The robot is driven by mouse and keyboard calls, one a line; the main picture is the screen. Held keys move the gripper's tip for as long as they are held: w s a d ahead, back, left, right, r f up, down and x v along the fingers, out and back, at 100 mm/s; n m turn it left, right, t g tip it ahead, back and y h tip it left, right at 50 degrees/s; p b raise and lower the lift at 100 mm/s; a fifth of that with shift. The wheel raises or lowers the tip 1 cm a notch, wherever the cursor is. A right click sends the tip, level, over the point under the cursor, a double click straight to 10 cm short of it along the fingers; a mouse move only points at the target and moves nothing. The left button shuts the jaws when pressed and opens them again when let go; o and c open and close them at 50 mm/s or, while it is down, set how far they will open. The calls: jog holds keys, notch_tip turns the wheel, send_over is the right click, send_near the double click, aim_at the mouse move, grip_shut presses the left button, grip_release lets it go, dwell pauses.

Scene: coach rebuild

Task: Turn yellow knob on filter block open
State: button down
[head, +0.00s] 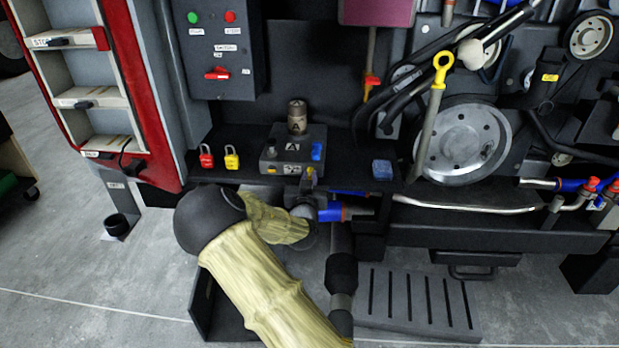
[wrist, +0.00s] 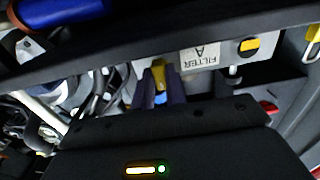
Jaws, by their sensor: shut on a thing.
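The filter block (head: 300,136) is a dark grey box marked A, with a brown-grey cylinder standing on top. In the wrist view its front shows upside down, with a white FILTER A label (wrist: 199,56). My gripper (head: 308,184) is at the right part of the block's front. In the wrist view its two dark fingers (wrist: 160,86) are shut on a yellow knob (wrist: 159,72), which shows between them. The fingers hide much of this knob, so its angle is hard to tell. A second yellow knob (wrist: 250,46) sits free on the block's other side; it also shows in the head view (head: 271,170).
Red (head: 206,156) and yellow (head: 231,157) padlocks stand on the shelf left of the block. A blue cube (head: 382,169) is to its right. A blue-ended pipe (head: 334,213) lies close to my wrist. A control box (head: 217,50) hangs above left.

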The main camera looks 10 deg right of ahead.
jog(key=shift+w+a+m+b, duration=0.1)
jog(key=shift+m+b, duration=1.6)
jog(key=shift+m, duration=0.5)
jog(key=shift+m+b, duration=0.35)
jog(key=shift+m, duration=0.05)
jog(key=shift+m+b, duration=0.3)
jog(key=shift+r, duration=0.1)
jog(key=shift+m+b, duration=1.6)
jog(key=shift+b, duration=0.15)
jog(key=shift+m+b, duration=1.4)
jog(key=shift+b, duration=0.25)
jog(key=shift+r, duration=0.1)
